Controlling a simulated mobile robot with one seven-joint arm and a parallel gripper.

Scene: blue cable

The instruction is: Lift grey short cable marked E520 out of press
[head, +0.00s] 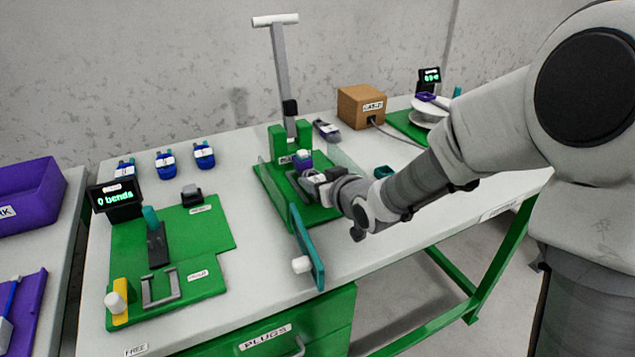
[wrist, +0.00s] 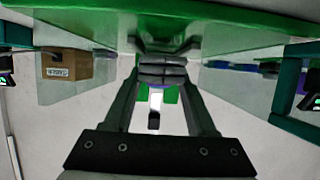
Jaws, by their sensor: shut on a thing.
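The green press (head: 275,142) stands in the middle of the bench with its long lever (head: 280,70) upright. My gripper (head: 318,183) reaches into the press from the right, low over its base. In the wrist view my gripper (wrist: 162,78) has its fingers closed together on a small grey bundle (wrist: 162,70), which looks like the short grey cable. In the head view a grey piece with a pale tag (head: 312,176) shows at the fingertips, under a purple and white part of the press. The marking E520 is too small to read. Whether the cable touches the base is unclear.
A teal-edged guard (head: 309,250) stands at the front of the press, with clear panels beside it. A brown box (head: 361,106) and another grey bundle (head: 326,129) lie behind. Blue cables (head: 204,155) lie at the back left. A green bending board (head: 205,235) is left.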

